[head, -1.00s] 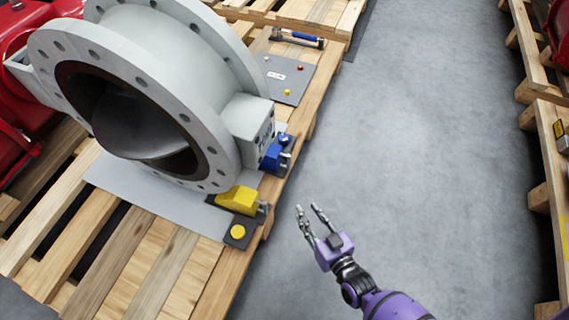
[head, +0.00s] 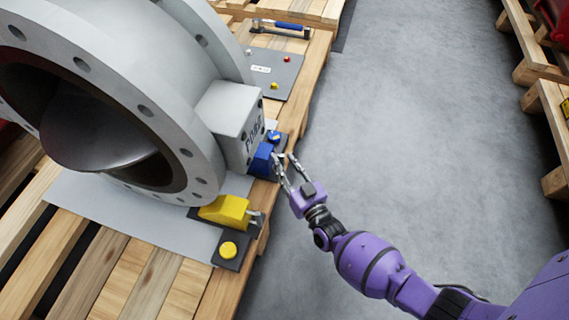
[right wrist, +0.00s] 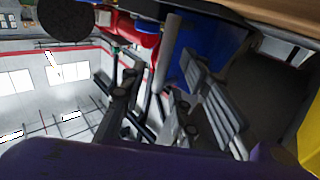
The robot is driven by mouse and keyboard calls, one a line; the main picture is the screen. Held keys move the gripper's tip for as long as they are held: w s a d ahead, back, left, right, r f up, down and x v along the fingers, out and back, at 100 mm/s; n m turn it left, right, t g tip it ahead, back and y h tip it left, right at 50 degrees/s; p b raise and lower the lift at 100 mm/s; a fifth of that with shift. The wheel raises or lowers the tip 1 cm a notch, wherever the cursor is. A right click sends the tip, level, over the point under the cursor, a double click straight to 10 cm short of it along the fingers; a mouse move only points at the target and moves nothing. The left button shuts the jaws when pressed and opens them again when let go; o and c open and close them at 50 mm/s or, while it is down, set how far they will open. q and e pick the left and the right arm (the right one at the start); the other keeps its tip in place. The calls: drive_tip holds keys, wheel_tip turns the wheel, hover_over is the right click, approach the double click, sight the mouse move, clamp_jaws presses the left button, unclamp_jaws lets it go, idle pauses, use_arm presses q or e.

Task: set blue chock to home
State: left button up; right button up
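The blue chock (head: 262,160) sits on the pallet's right edge, beside the white valve body and its box with dark lettering. It also shows in the right wrist view (right wrist: 207,38), with a grey bar-like handle (right wrist: 170,52) on its near side. My right gripper (head: 284,157) is at the chock's right side, fingers spread and pointing at it. In the right wrist view the fingers (right wrist: 160,90) stand apart, with the handle's end near the gap. I cannot tell whether they touch it. My left gripper is not in view.
A yellow chock (head: 224,211) and a yellow button (head: 228,249) are in front of the blue chock. A blue button (head: 273,137) is just behind it. A grey plate (head: 273,72) and a blue-handled tool (head: 280,26) lie farther back. Grey floor on the right is clear.

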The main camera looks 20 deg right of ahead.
sight(270, 161)
drive_tip(key=shift+w, duration=0.35)
clamp_jaws()
drive_tip(key=w+a, duration=0.1)
drive_tip(key=a, duration=0.1)
drive_tip(key=w+a, duration=0.1)
drive_tip(key=a, duration=0.1)
drive_tip(key=shift+w, duration=0.4)
unclamp_jaws()
drive_tip(key=shift+a, duration=0.15)
